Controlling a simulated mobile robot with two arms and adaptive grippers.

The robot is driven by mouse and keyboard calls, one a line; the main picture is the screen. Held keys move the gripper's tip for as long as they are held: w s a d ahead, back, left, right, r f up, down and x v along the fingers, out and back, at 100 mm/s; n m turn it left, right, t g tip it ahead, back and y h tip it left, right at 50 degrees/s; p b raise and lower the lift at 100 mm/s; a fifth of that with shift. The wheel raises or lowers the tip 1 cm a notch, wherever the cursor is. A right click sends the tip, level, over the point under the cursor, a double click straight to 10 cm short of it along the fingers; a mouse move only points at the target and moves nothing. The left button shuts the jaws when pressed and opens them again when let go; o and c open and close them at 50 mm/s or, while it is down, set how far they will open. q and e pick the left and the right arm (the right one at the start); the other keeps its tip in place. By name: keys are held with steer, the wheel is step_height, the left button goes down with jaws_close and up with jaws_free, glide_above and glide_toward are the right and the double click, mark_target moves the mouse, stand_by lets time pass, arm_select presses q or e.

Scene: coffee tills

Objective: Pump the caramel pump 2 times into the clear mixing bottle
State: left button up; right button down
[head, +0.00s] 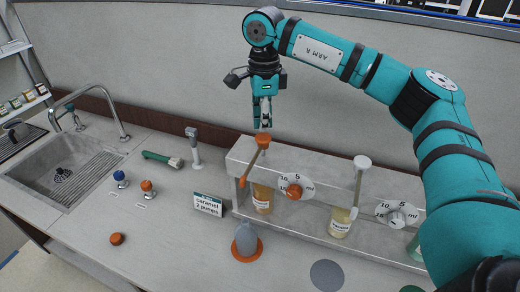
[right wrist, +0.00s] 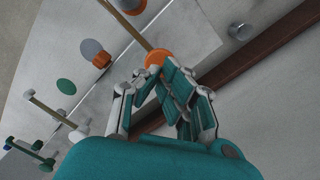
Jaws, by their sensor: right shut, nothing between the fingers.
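The caramel pump has an orange round head (head: 263,138) and a long tan spout sloping down to the front left. It stands over an amber bottle (head: 262,205) in the pale rack. My right gripper (head: 264,121) is shut and empty, pointing down just above the orange head. In the right wrist view the orange head (right wrist: 157,58) shows beyond the fingertips; I cannot tell whether they touch it. The mixing bottle (head: 246,238) looks grey and stands upright on an orange disc (head: 262,251), in front of the rack near the spout. My left gripper is not in view.
A card (head: 208,204) reads "caramel 2 pumps". A white-headed pump (head: 362,162) stands to the right. An orange dial (head: 294,191) and a white dial (head: 397,219) face the counter. An orange cap (head: 117,239) lies at left. A sink (head: 65,165) is far left.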

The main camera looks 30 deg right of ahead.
mark_target(263, 137)
steer(key=shift+f+b, duration=1.2)
steer(key=shift+f, duration=0.85)
steer(key=shift+s+r, duration=0.1)
steer(key=shift+r, duration=0.15)
steer(key=shift+r+p, duration=2)
steer(key=shift+r, duration=0.6)
steer(key=shift+f, duration=0.1)
